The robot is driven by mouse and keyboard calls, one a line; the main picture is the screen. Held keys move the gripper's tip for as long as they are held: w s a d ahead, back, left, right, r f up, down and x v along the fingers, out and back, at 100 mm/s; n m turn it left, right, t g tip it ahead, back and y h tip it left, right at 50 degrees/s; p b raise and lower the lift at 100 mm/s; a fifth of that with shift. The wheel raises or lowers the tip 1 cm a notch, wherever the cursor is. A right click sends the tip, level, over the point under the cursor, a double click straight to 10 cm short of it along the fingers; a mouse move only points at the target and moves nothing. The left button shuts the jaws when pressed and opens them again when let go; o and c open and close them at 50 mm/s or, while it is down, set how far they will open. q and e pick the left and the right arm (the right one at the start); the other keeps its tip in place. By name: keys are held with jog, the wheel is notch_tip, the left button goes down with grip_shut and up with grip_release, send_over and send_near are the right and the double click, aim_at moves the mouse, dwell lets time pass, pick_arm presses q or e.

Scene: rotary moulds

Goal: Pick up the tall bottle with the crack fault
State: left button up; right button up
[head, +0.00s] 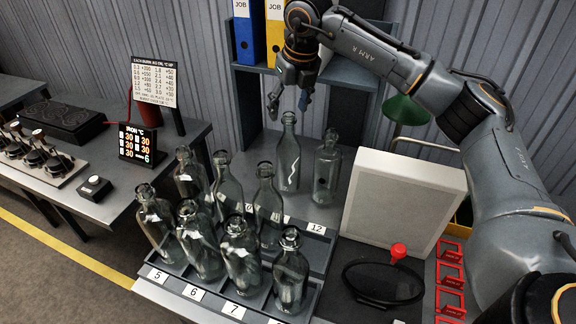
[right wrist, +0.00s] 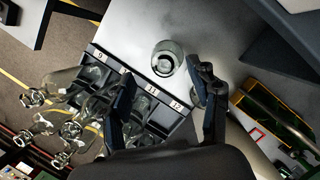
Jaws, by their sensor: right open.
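A tall clear bottle with a white zigzag crack (head: 288,160) stands upright on the bench behind the tray. My right gripper (head: 289,101) is open and points down just above its mouth, with nothing held. In the right wrist view the two fingers (right wrist: 166,82) are spread, and a clear bottle (right wrist: 168,58) shows from above just past them; I cannot tell its fault there. A shorter bottle with a small dark mark (head: 326,170) stands to the right of the cracked one. My left gripper is not in view.
Several clear bottles stand in the numbered tray (head: 193,293), in front of the cracked bottle. A shelf with folders (head: 246,41) rises behind.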

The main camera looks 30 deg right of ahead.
aim_at(290, 120)
jog(key=shift+d+p+x, duration=0.2)
jog(key=shift+p+x, duration=0.25)
jog(key=shift+x, duration=0.5)
jog(key=x, duration=0.1)
jog(key=p+x, duration=0.1)
jog(key=x, duration=0.1)
jog(key=shift+s+d+f+p, duration=0.15)
jog(key=shift+s+f+p, duration=0.1)
jog(key=shift+f+p, duration=0.1)
jog(key=shift+w+f, duration=0.15)
jog(key=shift+f, duration=0.25)
jog(key=c, duration=1.2)
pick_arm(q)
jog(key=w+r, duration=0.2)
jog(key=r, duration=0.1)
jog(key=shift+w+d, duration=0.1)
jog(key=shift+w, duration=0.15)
pick_arm(e)
grip_shut()
